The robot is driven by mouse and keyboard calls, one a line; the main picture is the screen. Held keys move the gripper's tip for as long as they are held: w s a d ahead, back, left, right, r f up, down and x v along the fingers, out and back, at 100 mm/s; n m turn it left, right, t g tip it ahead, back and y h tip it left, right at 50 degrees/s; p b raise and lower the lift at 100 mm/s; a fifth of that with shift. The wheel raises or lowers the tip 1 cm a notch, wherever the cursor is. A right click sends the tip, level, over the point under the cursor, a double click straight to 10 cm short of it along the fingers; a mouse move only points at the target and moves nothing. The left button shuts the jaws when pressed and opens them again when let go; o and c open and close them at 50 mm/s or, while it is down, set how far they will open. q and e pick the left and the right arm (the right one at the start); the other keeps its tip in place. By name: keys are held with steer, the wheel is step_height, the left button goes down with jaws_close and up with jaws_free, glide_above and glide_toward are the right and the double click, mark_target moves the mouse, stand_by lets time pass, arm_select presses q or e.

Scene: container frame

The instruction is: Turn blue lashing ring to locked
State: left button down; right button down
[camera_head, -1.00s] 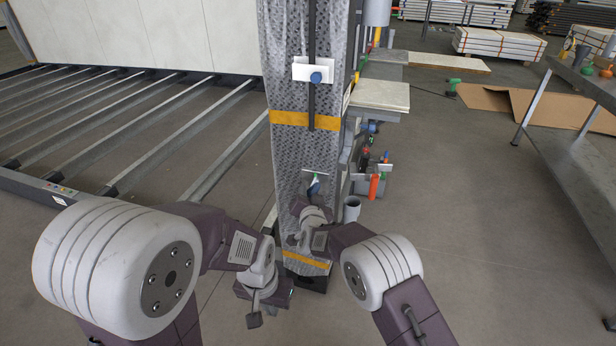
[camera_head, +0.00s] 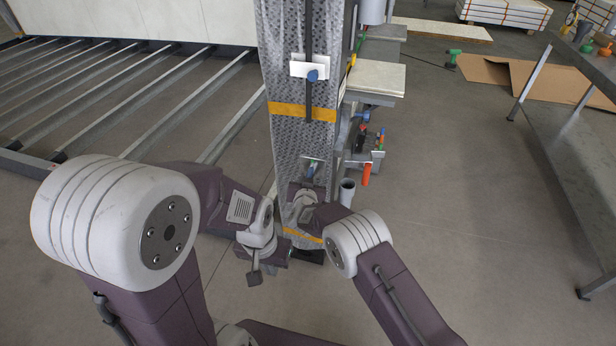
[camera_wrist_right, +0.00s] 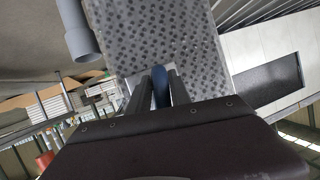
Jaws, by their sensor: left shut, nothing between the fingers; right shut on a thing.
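A blue piece (camera_head: 311,170) sits at a small pale plate (camera_head: 314,159) low on the grey dotted post (camera_head: 300,135). My right gripper (camera_head: 308,180) is in front of it. In the right wrist view the blue piece (camera_wrist_right: 160,86) stands between the two fingers of my right gripper (camera_wrist_right: 161,75), which is shut on it. The fingers hide part of it, and I cannot read a lock mark. A second blue knob (camera_head: 312,76) sits on a white plate (camera_head: 299,69) higher on the post. My left gripper (camera_head: 254,278) is shut and empty, low and left of the post.
Yellow bands (camera_head: 285,109) cross the post. Metal rails (camera_head: 130,110) run at the left. A pale board (camera_head: 378,78) juts out right of the post, with an orange item (camera_head: 367,174) below it. A grey table (camera_head: 555,140) stands at the right. Floor between is clear.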

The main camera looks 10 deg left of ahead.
steer(key=shift+a+r+n+p, duration=0.3)
steer(key=shift+n+p, duration=0.2)
steer(key=shift+p, duration=0.6)
stand_by(1.6)
steer(key=c, duration=1.4)
jaws_free()
steer(key=shift+o, duration=0.2)
steer(key=shift+a, duration=0.1)
steer(key=shift+d+f+h, duration=0.25)
steer(key=shift+h, duration=0.15)
